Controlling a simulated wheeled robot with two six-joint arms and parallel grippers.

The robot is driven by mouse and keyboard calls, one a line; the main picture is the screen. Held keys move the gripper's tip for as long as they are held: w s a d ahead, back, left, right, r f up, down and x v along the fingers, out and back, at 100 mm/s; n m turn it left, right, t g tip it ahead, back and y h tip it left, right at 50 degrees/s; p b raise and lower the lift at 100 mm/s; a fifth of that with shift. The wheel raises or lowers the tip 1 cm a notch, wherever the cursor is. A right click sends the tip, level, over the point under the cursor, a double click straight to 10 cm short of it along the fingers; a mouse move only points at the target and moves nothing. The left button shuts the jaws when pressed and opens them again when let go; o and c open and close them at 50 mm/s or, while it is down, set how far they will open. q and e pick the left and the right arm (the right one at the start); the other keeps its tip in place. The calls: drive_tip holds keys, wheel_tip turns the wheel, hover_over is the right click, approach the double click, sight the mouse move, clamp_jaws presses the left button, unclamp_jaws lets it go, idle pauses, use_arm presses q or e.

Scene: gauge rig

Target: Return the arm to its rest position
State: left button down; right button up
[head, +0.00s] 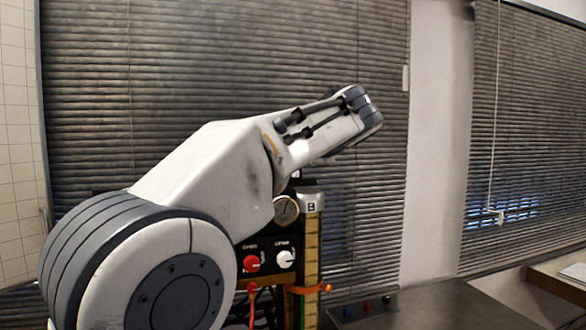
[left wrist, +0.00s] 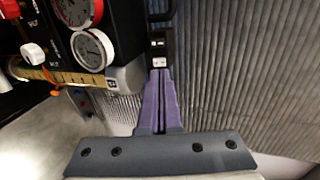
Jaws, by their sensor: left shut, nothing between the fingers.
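My left arm (head: 205,180) comes in from the lower left of the head view and reaches up and right, in front of the gauge rig. Its gripper cannot be made out there. In the left wrist view my left gripper (left wrist: 159,76) has its purple fingers together, with nothing between them. The fingers point towards the blinds, right of the rig's gauge (left wrist: 92,50) and pale column cap (left wrist: 126,78). A black part with white labels (left wrist: 158,45) shows just beyond the tips; whether it touches them I cannot tell. My right gripper is not in view.
The rig has a black panel with a red knob (head: 251,263) and white knob (head: 285,259), a small gauge (head: 286,210) and a yellow column (head: 311,245) marked B. A low button box (head: 365,308) sits right of it. The grey surface (head: 450,305) further right is clear.

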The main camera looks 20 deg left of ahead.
use_arm(q)
drive_tip(key=shift+s+d+r, duration=0.2)
drive_tip(key=shift+s+d, duration=0.05)
drive_tip(key=shift+s, duration=0.15)
drive_tip(key=s+d+f+g+h, duration=0.2)
drive_tip(key=s+d+f, duration=0.2)
drive_tip(key=f, duration=0.4)
drive_tip(key=s+d+f+g+h, duration=0.2)
drive_tip(key=s+d+f, duration=0.2)
drive_tip(key=f, duration=0.4)
drive_tip(key=s+d+f+g+h, duration=0.1)
drive_tip(key=s+d+f+h, duration=0.1)
drive_tip(key=s+d+f, duration=0.45)
drive_tip(key=s+a+f+n+g+h, duration=0.1)
drive_tip(key=s+f+n+g+h, duration=0.2)
drive_tip(key=s+f, duration=1.5)
drive_tip(key=s+g, duration=0.3)
drive_tip(key=shift+s+f+n+g, duration=0.3)
drive_tip(key=shift+f+n+g, duration=0.05)
drive_tip(key=shift+n+g, duration=0.05)
drive_tip(key=shift+a, duration=0.1)
